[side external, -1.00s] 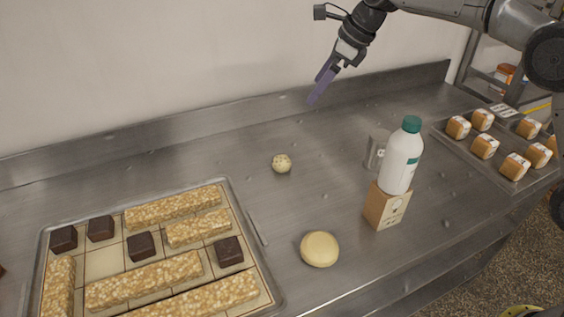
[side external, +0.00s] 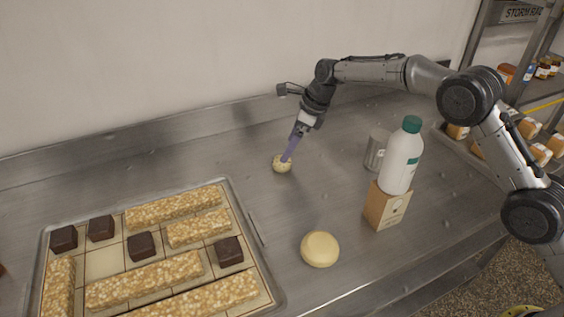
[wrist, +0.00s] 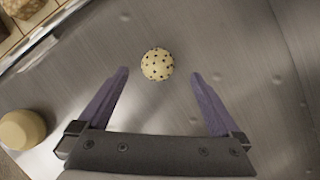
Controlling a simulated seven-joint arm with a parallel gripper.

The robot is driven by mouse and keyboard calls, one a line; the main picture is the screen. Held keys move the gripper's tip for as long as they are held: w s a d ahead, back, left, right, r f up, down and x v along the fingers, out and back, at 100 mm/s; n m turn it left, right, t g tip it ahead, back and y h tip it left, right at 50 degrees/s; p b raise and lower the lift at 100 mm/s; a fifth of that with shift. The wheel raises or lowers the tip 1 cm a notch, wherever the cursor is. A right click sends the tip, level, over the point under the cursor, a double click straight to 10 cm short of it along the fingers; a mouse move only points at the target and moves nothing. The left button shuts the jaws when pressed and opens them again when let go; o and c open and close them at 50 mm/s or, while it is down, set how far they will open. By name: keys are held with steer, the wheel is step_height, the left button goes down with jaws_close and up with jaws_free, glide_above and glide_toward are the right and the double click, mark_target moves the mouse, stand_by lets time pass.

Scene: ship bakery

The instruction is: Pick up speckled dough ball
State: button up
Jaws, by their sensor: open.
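The speckled dough ball (side external: 280,165) is small, round and cream with dark specks, and sits on the steel counter. My gripper (side external: 287,158) is at it in the side view, pointing down, and one finger partly covers the ball there. In the wrist view the speckled dough ball (wrist: 157,64) lies between the lines of the two purple fingers, slightly beyond their tips. My gripper (wrist: 159,74) is open and empty, with clear gaps on both sides of the ball. I cannot tell the exact height of the fingertips above the counter.
A plain dough ball (side external: 320,248) lies nearer the front. A tray (side external: 262,270) of bars and dark cubes is at left. Counter around the speckled ball is clear.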

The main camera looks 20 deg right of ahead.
steer(key=x, duration=0.5)
steer(key=shift+s+f, duration=0.1)
steer(key=shift+s, duration=0.1)
steer(key=c, duration=1.5)
steer(key=shift+o, duration=0.2)
